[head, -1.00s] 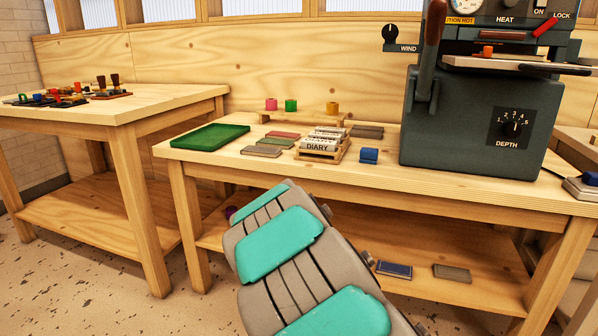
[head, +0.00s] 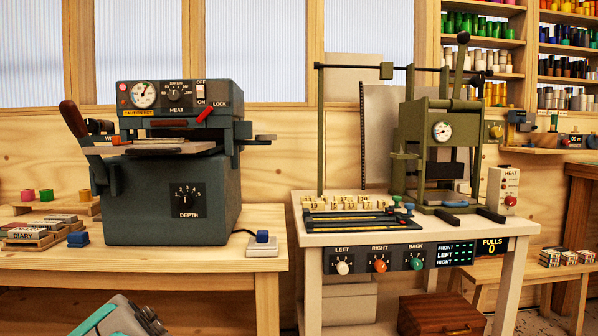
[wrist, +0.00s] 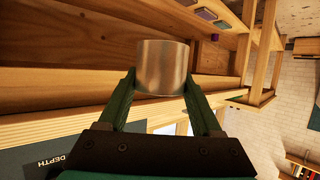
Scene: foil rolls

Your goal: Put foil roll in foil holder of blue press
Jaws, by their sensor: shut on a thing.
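My gripper (wrist: 160,88) is shut on a shiny metallic foil roll (wrist: 163,66) in the wrist view; the roll sits between the two green fingers. The gripper and roll are not visible in the head view, where only part of my arm shows at the bottom left. The blue press (head: 172,200) is a dark blue-grey machine on the wooden bench at the left, with HEAT and DEPTH dials and a brown-handled lever. Its foil holder I cannot make out clearly; a WIND label is partly hidden behind the lever.
An olive green press (head: 440,135) stands on a white table (head: 410,238) at the right. Coloured rolls (head: 46,195) and a DIARY type rack (head: 30,236) sit left of the blue press. Shelves of foil rolls (head: 485,52) fill the back right.

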